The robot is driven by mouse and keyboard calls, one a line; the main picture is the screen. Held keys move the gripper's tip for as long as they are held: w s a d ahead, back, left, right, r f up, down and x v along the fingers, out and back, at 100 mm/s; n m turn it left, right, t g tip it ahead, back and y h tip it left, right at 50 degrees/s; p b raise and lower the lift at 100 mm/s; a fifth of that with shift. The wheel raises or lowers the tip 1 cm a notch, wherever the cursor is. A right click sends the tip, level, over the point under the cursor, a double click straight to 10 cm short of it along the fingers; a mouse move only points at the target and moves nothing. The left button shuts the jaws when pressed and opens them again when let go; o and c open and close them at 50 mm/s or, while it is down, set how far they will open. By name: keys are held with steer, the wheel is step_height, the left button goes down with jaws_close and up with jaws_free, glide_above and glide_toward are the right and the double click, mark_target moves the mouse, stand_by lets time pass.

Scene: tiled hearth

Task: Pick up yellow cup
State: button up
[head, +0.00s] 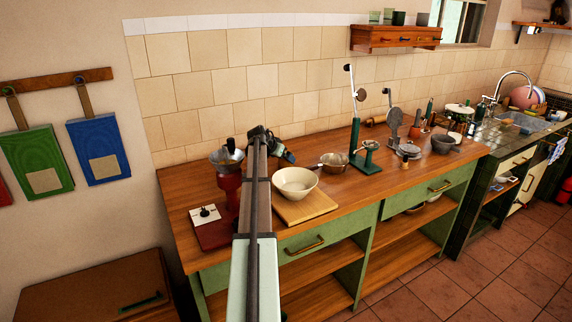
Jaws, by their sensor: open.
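I cannot make out a yellow cup in the head view. The nearest match in colour is a cream bowl (308,181), which sits on a light wooden board (305,208) on the counter. My arm reaches up and away across the counter's left part. My gripper (288,156) is at its far end, small and dark, behind and a little left of the bowl. It is open, with nothing visible in it. My arm hides a strip of the counter and part of what stands there.
A red grinder (229,190) with a metal bowl stands left of my arm on the wooden counter (345,190). A metal pan (333,163), a green-based press (367,164) and several utensils stand to the right. A shelf (395,37) with cups hangs above.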

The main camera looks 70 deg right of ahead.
steer(key=shift+x, duration=2.45)
steer(key=shift+c, duration=0.3)
steer(key=c, duration=1.1)
